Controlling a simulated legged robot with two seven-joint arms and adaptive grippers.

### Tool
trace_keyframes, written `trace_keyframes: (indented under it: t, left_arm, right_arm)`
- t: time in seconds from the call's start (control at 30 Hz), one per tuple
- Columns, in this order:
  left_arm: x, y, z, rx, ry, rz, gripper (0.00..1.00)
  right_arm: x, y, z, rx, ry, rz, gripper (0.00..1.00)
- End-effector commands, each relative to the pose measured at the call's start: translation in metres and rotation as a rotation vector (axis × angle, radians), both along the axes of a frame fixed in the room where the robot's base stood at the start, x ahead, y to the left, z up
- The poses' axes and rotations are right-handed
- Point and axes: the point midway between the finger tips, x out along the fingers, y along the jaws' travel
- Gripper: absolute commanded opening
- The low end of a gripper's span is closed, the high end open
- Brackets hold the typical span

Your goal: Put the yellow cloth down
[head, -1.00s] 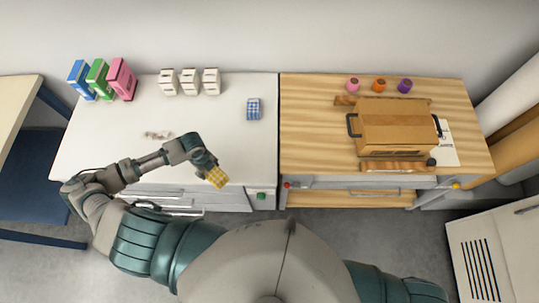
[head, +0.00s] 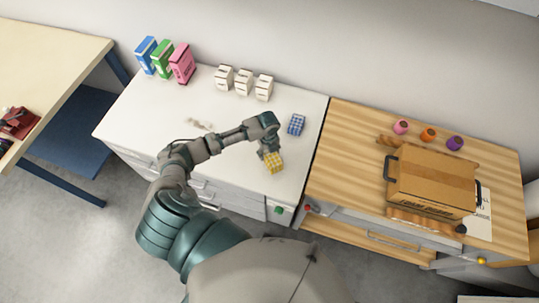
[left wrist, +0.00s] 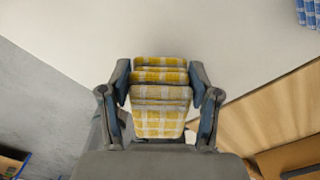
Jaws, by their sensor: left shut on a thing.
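The yellow checked cloth (head: 274,163) is folded into a small block. My left gripper (head: 270,154) is shut on it, over the front right part of the white worktop (head: 240,179). In the left wrist view the cloth (left wrist: 160,95) sits between the two fingers of the gripper (left wrist: 160,100), with white worktop beyond it. I cannot tell whether the cloth touches the worktop. A blue checked cloth (head: 296,125) lies on the worktop behind the gripper, and its corner shows in the left wrist view (left wrist: 308,12). My right gripper is not in view.
Blue (head: 147,56), green (head: 162,59) and pink boxes (head: 182,64) and three white blocks (head: 243,82) stand along the back. A small pale pile (head: 199,123) lies left of my forearm. The wooden bench (head: 345,150) at right holds a cardboard box (head: 430,181) and three coloured spools (head: 428,135).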

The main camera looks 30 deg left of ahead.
Motion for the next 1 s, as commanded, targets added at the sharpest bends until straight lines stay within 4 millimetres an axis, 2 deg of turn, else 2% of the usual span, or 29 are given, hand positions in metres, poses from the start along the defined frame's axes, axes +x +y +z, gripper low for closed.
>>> trace_keyframes:
  t: [0.03, 0.1, 0.23, 0.57, 0.6, 0.7, 1.0]
  left_arm:
    - [0.008, -0.002, 0.000, -0.002, -0.003, 0.002, 0.24]
    - [0.004, -0.001, -0.015, -0.002, 0.004, 0.002, 0.24]
    - [0.005, 0.000, -0.032, -0.002, 0.000, 0.002, 0.24]
    - [0.005, 0.000, -0.036, -0.001, -0.002, 0.001, 0.24]
    - [0.005, 0.000, -0.037, -0.001, -0.002, 0.001, 0.64]
    - [0.005, 0.000, -0.037, -0.001, -0.002, 0.001, 0.87]
    - [0.005, 0.000, -0.036, -0.001, -0.002, 0.001, 0.87]
  right_arm:
    - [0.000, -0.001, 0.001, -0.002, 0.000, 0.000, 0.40]
    - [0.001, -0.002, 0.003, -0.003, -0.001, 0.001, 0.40]
    - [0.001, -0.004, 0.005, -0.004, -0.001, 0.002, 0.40]
    - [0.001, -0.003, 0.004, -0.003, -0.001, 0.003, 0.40]
    - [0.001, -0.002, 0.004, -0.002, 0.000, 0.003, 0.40]
    - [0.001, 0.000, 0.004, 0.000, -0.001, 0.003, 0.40]
    - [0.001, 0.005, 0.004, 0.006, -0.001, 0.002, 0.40]
